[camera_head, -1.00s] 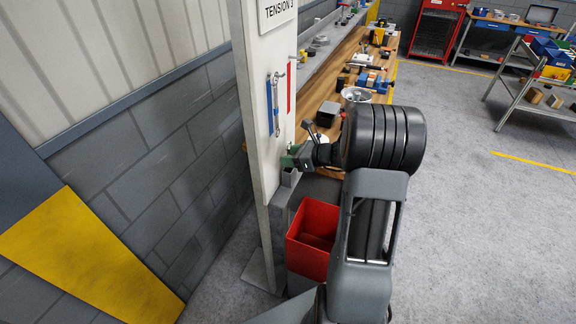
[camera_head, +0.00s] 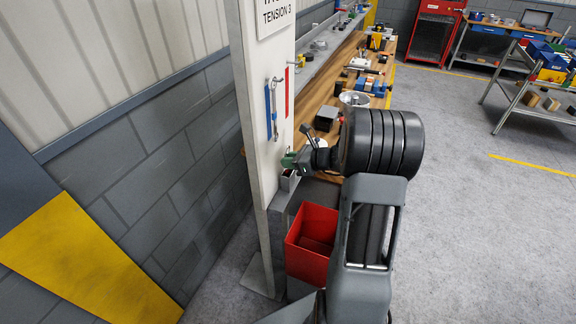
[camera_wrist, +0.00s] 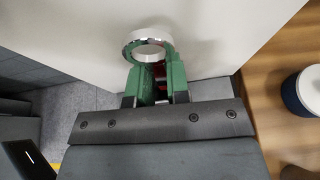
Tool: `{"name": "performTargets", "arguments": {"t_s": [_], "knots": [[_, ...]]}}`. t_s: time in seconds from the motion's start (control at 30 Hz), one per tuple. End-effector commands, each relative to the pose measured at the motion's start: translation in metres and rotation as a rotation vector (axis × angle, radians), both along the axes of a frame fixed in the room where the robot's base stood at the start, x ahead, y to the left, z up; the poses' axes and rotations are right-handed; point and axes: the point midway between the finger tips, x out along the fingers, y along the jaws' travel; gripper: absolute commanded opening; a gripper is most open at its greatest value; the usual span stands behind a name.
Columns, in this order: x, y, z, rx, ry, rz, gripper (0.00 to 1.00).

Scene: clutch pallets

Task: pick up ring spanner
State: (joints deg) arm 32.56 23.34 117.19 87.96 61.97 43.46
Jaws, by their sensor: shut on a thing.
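A silver ring (camera_wrist: 148,44), which looks like the ring end of the ring spanner, sits between the green fingers of my gripper (camera_wrist: 158,78) in the wrist view. My gripper is shut on it, close to the white panel. The rest of the spanner is hidden below the ring and behind the fingers. In the head view my gripper (camera_head: 289,160) is beside the lower panel, and the held piece is too small to make out. Another silver spanner (camera_head: 274,108) hangs on the panel beside a blue strip, above my gripper.
The white panel (camera_head: 258,150) stands close on the left. A red strip (camera_head: 287,92) is on it. A red bin (camera_head: 312,243) stands below my gripper. A cluttered wooden bench (camera_head: 325,90) runs behind. Open floor lies to the right.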

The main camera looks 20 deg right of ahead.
Motion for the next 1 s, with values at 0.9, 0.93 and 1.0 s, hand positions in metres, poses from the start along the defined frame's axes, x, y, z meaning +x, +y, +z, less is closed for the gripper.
{"name": "performTargets", "arguments": {"t_s": [0.9,0.93,1.0], "knots": [[-0.019,-0.019,0.113,0.0,-0.001,-0.006,0.0],[-0.024,-0.024,0.113,-0.001,-0.001,-0.007,0.0],[-0.036,-0.036,0.113,-0.002,-0.001,-0.008,0.0]]}}
